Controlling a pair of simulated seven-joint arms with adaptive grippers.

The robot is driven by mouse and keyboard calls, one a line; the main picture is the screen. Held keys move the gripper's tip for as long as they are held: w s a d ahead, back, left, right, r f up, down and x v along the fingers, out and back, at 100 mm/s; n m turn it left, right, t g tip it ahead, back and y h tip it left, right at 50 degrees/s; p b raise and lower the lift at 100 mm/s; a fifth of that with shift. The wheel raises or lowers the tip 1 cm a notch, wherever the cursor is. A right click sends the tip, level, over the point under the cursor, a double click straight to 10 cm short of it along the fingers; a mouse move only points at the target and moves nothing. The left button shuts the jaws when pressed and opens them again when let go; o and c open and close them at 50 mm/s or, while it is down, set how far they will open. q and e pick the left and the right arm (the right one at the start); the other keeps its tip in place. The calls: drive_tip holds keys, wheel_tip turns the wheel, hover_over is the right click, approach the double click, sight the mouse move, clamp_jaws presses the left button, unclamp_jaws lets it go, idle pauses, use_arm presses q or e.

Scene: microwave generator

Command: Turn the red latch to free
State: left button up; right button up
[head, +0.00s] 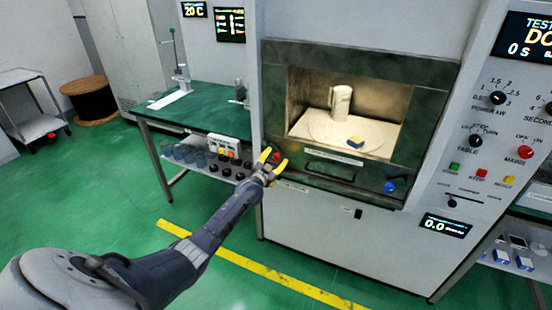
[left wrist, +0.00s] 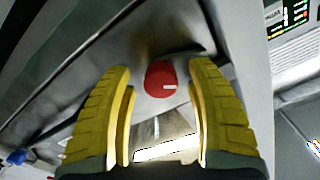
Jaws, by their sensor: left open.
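The red latch (head: 276,155) is a round red knob with a short pale mark, on the lower left of the microwave front. In the left wrist view the red latch (left wrist: 161,80) sits between and just beyond the two yellow fingertips, with gaps on both sides. My left gripper (head: 272,163) is open at the latch; its yellow fingers also show in the left wrist view (left wrist: 158,75). I cannot tell whether a finger touches the latch. My right gripper is not in view.
A blue knob (head: 390,187) is at the lower right of the front. A green-topped bench (head: 205,110) stands close on the left.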

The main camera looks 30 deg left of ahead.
use_arm(q)
drive_tip(key=shift+w+a, duration=0.1)
drive_tip(key=shift+w, duration=0.3)
clamp_jaws()
idle(0.4)
